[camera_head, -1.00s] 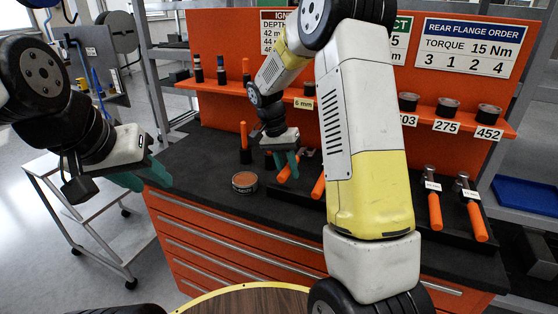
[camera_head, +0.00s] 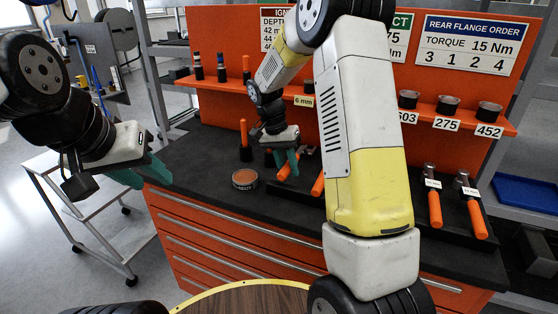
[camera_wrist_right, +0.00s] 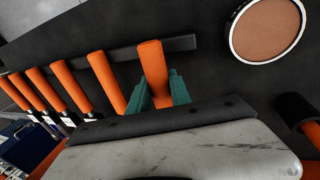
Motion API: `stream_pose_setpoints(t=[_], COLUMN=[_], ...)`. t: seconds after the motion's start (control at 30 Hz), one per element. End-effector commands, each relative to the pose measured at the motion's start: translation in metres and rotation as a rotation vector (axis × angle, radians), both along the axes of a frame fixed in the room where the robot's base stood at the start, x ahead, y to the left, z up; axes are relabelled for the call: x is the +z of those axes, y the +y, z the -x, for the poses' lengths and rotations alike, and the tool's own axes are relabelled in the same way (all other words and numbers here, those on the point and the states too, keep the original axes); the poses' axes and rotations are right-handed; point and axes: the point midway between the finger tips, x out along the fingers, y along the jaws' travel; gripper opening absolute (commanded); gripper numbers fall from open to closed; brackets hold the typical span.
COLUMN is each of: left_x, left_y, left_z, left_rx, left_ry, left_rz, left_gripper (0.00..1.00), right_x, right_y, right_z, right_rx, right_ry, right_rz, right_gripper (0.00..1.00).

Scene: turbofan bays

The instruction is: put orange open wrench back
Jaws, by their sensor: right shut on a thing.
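The orange open wrench (camera_wrist_right: 153,68) shows as an orange handle between the teal fingers of my right gripper (camera_wrist_right: 162,92), which is shut on it. In the head view my right gripper (camera_head: 287,163) is low over the left end of the dark wrench tray (camera_head: 277,189), with the orange handle slanting between its fingers. The wrench's head is hidden, and I cannot tell whether it rests fully in the tray. My left gripper (camera_head: 142,177) is open and empty, left of the bench and away from the tray.
Several other orange-handled wrenches lie in the row, including one at the right (camera_head: 477,218). A round orange-topped tin (camera_head: 245,179) and an upright orange-handled tool (camera_head: 244,140) stand left of the tray. A shelf (camera_head: 460,118) with labelled cups runs behind. My right arm hides the tray's middle.

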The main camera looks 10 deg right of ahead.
Motion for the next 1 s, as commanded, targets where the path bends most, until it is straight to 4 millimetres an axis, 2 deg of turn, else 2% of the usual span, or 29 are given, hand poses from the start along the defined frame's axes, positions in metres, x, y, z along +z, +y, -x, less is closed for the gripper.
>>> stream_pose_setpoints(t=[1.0], left_x=[0.0], left_y=[0.0], left_z=[0.0], left_rx=[0.0], left_ry=[0.0], left_rz=[0.0], left_gripper=[0.4], right_x=[-0.015], right_y=[0.0], right_z=[0.0], right_rx=[0.0], right_ry=[0.0], right_rz=[0.001], right_gripper=[0.0])
